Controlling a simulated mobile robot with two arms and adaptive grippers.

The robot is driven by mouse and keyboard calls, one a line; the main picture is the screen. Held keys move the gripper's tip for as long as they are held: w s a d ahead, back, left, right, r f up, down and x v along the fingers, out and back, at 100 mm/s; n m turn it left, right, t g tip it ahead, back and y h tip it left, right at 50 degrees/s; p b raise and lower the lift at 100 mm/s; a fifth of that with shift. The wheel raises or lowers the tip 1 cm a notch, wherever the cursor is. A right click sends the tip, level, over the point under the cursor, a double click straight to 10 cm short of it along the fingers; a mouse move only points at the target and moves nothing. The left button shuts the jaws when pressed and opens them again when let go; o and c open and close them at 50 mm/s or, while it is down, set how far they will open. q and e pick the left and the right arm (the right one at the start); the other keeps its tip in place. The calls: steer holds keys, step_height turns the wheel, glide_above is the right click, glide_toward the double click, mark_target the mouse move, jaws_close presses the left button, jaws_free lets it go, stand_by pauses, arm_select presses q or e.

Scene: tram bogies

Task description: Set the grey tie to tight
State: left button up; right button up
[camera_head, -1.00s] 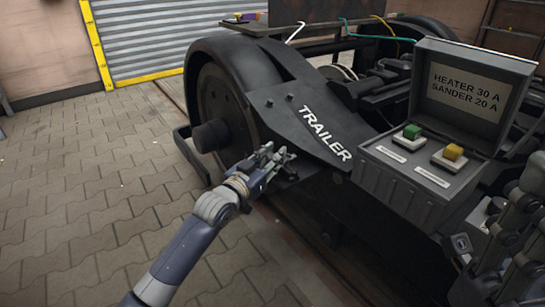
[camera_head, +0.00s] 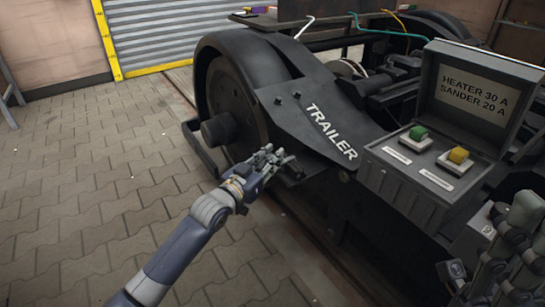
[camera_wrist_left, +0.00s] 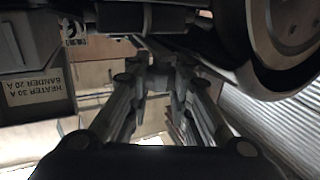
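The dark bogie marked TRAILER (camera_head: 300,125) fills the middle of the head view. I cannot pick out the grey tie with certainty in either view. My left gripper (camera_head: 280,160) is at the lower edge of the bogie's side plate, just right of the wheel hub. In the left wrist view its fingers (camera_wrist_left: 160,70) reach up towards the bogie's underside, with a dark grey cylinder (camera_wrist_left: 150,16) above them. Whether they grip anything is unclear. My right gripper (camera_head: 500,255) shows only partly at the right edge, and its fingertips are not clear.
A grey box (camera_head: 415,185) with a green button (camera_head: 418,133) and a yellow button (camera_head: 458,155) sits on the bogie. Its raised lid (camera_head: 475,95) reads HEATER 30 A, SANDER 20 A. The wheel (camera_head: 222,105) stands left of my left gripper.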

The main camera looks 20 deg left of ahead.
arm_select(q)
steer(key=o, duration=0.5)
steer(key=shift+s+a, duration=0.15)
steer(key=v, duration=1.2)
steer(key=shift+r, duration=0.1)
